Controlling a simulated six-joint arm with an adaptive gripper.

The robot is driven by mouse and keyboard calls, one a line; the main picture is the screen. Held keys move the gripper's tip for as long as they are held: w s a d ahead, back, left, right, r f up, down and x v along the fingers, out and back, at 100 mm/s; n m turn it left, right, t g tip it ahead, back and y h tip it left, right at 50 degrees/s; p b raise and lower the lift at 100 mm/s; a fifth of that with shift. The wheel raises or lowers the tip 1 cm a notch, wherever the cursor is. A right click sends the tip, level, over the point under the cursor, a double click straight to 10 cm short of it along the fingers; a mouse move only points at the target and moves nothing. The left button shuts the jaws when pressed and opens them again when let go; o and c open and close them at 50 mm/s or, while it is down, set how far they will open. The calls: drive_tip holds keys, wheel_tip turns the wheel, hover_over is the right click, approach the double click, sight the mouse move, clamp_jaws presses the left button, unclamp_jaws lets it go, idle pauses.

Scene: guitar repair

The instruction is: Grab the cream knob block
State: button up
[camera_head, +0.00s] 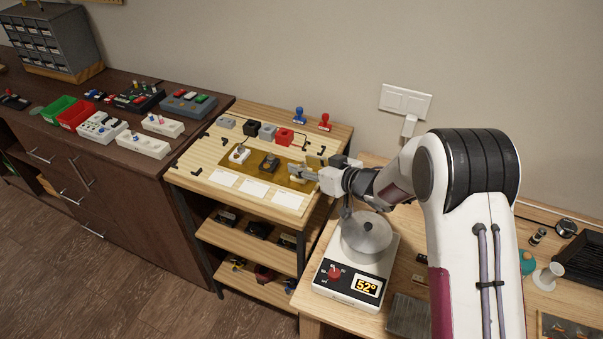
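A pale cream shape (297,181), which looks like the cream knob block, shows at the right end of the brown mat (254,157) on the small wooden bench. My gripper (297,171) reaches in from the right, low over the mat, with its fingers at this shape. The fingers partly cover it, and I cannot tell whether they close on it. A white block with a dark knob (238,154) and a dark grey block (268,164) stand to the left on the same mat.
Grey, black and red blocks (284,137) line the bench's back, with blue and red stamps (325,122) behind. White cards (257,187) lie along the front. A heater with a pot (367,238), its display reading 52°, stands below my forearm. A dark cabinet (100,178) is left.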

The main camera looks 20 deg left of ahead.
drive_tip(key=shift+w+a+f, duration=0.15)
drive_tip(key=shift+a, duration=0.2)
drive_tip(key=shift+c, duration=0.4)
clamp_jaws()
drive_tip(key=shift+r, duration=5.05)
